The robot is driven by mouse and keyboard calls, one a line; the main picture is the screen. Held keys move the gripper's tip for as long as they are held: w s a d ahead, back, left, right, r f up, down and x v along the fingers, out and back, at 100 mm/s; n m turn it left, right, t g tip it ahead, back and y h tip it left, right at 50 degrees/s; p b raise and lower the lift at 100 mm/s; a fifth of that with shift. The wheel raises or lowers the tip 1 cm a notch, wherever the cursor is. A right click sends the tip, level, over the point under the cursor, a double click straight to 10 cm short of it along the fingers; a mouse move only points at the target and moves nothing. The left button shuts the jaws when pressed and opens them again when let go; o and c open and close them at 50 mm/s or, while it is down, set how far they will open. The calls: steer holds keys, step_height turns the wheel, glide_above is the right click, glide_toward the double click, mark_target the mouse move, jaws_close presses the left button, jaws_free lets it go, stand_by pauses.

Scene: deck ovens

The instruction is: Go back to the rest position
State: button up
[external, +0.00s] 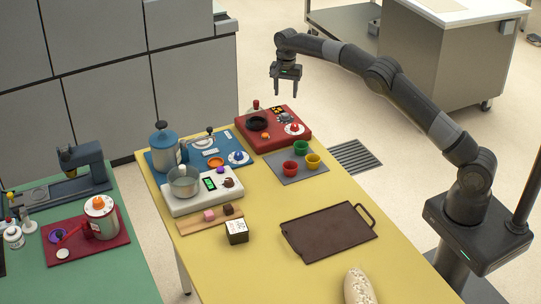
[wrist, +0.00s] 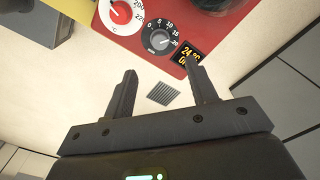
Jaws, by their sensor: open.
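My gripper (external: 286,84) hangs from my outstretched arm, fingers pointing down, beyond the back right edge of the yellow table (external: 374,270). It is open, with nothing between its fingers. In the wrist view the two fingers of my gripper (wrist: 158,88) stand apart. The red oven panel (external: 292,140) lies below and to the front of my gripper in the external view, apart from it. Its red face (wrist: 209,42) shows at the top of the wrist view, with a white dial, a dark dial and a small lit display.
On the table are a blue panel (external: 222,137), a white scale (external: 172,207) with a pot, a grey mat (external: 284,175) with coloured cups, a dark tray (external: 325,240) and a loaf (external: 358,287). A green table (external: 130,277) stands left. A floor grate (external: 355,156) lies beyond.

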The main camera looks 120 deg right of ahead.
steer(key=shift+r, duration=0.6)
